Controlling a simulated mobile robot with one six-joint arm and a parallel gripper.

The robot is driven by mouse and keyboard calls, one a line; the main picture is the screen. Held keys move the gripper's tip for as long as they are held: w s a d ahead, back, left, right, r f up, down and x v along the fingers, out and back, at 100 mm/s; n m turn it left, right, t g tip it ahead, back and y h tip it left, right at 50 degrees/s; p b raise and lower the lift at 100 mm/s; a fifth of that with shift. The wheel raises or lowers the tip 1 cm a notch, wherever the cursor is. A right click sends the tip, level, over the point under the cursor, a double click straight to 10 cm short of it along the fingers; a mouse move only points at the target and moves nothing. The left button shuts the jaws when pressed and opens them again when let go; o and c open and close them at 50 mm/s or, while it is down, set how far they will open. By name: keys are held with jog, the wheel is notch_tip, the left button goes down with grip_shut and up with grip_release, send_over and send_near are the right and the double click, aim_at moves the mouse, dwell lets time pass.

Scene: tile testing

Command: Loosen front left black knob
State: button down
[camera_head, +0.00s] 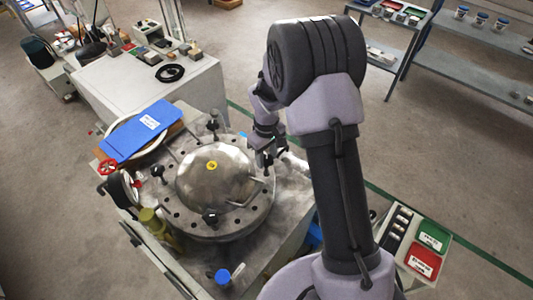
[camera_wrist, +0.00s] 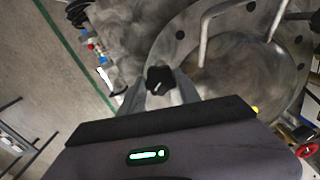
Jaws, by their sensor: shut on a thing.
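A domed metal lid (camera_head: 215,178) with a yellow centre cap sits on a round flange with holes and several black knobs around its rim. My gripper (camera_wrist: 161,84) is shut on a black star-shaped knob (camera_wrist: 159,77), which sits between its two fingers in the wrist view. In the head view my gripper (camera_head: 268,149) is at the right side of the flange, and the held knob is largely hidden there. Other black knobs stand at the lid's back (camera_head: 212,125), left (camera_head: 158,172) and near side (camera_head: 210,217).
A bent metal handle (camera_wrist: 235,12) rises from the lid close to the knob. A blue binder (camera_head: 142,130) lies behind the flange. A red valve wheel (camera_head: 108,167) is at the left. A blue-capped item (camera_head: 223,276) stands on the near table corner.

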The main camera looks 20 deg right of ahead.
jog(key=shift+n+p, duration=0.3)
jog(key=shift+n, duration=0.6)
jog(key=c, duration=0.9)
grip_release()
jog(key=shift+o, duration=0.2)
notch_tip(320, 180, up, 18)
jog(key=p, duration=0.5)
jog(key=shift+f, duration=0.25)
